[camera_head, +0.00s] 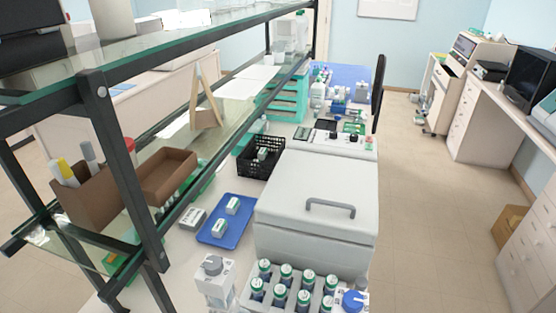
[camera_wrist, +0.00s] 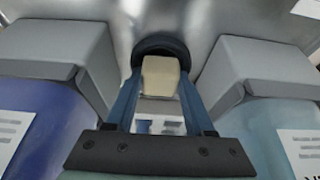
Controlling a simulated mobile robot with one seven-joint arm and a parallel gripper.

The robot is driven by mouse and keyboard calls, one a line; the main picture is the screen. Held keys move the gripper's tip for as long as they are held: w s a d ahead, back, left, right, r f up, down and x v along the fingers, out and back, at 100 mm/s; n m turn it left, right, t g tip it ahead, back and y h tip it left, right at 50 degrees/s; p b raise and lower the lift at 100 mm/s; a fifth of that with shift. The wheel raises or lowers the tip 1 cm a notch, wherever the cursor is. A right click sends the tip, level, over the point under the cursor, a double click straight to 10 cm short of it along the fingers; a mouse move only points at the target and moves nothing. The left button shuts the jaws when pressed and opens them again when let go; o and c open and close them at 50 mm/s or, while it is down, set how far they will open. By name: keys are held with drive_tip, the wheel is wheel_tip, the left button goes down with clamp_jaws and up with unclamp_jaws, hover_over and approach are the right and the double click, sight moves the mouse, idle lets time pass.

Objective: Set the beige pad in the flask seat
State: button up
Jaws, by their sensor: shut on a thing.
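My gripper (camera_wrist: 160,85) shows in the wrist view with its two blue fingers pointing up the picture. It is shut on the beige pad (camera_wrist: 160,77), a small pale block between the fingertips. A dark curved rim (camera_wrist: 160,43) arches just beyond the pad. I cannot tell whether it is the flask seat, or whether the pad touches it. My gripper and the pad are not visible in the head view, and I cannot make out the flask seat there.
In the wrist view, a blue bottle (camera_wrist: 50,125) and a teal bottle (camera_wrist: 265,125), both grey-capped, flank my fingers closely. In the head view, a white lidded machine (camera_head: 315,205), a rack of vials (camera_head: 290,290), a blue tray (camera_head: 225,232) and a black basket (camera_head: 258,160) crowd the bench beside glass shelving.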

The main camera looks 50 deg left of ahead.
drive_tip(key=o, duration=1.4)
drive_tip(key=shift+c, duration=0.2)
drive_tip(key=v, duration=1.3)
drive_tip(key=shift+b, duration=0.45)
